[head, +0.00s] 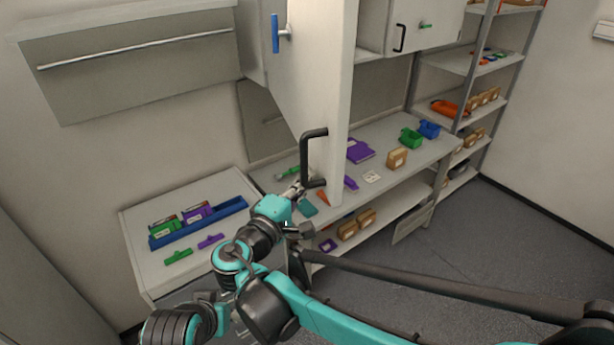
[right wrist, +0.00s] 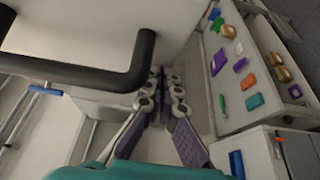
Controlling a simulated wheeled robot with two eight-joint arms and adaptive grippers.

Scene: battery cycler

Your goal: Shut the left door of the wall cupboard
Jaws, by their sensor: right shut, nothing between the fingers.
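The left door (head: 318,80) of the wall cupboard stands open, swung out towards me, with its edge facing the head camera. Its black bar handle (head: 313,152) is on the left face near the lower front corner. The handle is large and close in the right wrist view (right wrist: 92,72). My right gripper (head: 298,187) is just below and left of the handle, by the door's lower edge. Its fingers (right wrist: 163,90) are shut and empty, beside the door; I cannot tell whether they touch it. My left gripper is not seen.
The right cupboard door (head: 425,25) is closed, with a black handle (head: 400,38). Below, a bench (head: 395,130) carries small boxes and bins. A white cabinet (head: 150,220) with a blue tray (head: 198,222) is at left. Metal shelves (head: 465,65) stand at right; the floor (head: 500,235) is clear.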

